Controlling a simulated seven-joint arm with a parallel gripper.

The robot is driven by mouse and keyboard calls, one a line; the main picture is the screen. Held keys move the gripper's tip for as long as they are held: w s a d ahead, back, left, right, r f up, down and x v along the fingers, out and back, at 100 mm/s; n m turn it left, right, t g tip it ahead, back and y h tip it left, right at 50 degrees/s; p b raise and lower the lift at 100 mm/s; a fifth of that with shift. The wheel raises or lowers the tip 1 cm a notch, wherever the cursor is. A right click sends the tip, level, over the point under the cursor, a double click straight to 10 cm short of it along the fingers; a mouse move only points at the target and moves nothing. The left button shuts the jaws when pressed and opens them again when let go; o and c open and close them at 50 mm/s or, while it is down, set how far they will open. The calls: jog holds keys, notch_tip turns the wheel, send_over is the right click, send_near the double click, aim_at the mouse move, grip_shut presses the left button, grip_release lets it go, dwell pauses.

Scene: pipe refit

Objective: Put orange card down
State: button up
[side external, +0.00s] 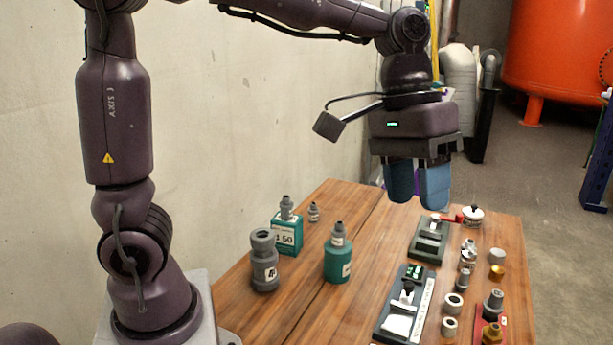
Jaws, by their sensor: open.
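I cannot make out an orange card for certain in the side external view. A flat red piece (480,318) lies at the table's front right with fittings on it, and I cannot tell whether it is the card. My gripper (417,195) has blue fingers pointing down, with a gap between them. It is open above the far right part of the table, over the farther dark green tray (429,241). I see nothing held between the fingers.
A nearer dark tray (392,322) holds a white part. Grey and brass fittings (497,272) line the right edge. A grey pipe fitting (264,262), a teal box (286,238) and a teal bottle (338,265) stand at the left. The table's middle (374,240) is clear.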

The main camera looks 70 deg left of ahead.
jog(key=s+a+f+m+t+y, duration=0.1)
jog(key=s+a+t, duration=0.4)
jog(key=s+a, duration=0.5)
jog(key=s+m+y, duration=0.1)
jog(key=s+y, duration=0.1)
jog(key=s, duration=0.1)
jog(key=shift+a+f, duration=0.2)
jog(key=shift+f, duration=0.1)
dwell(0.3)
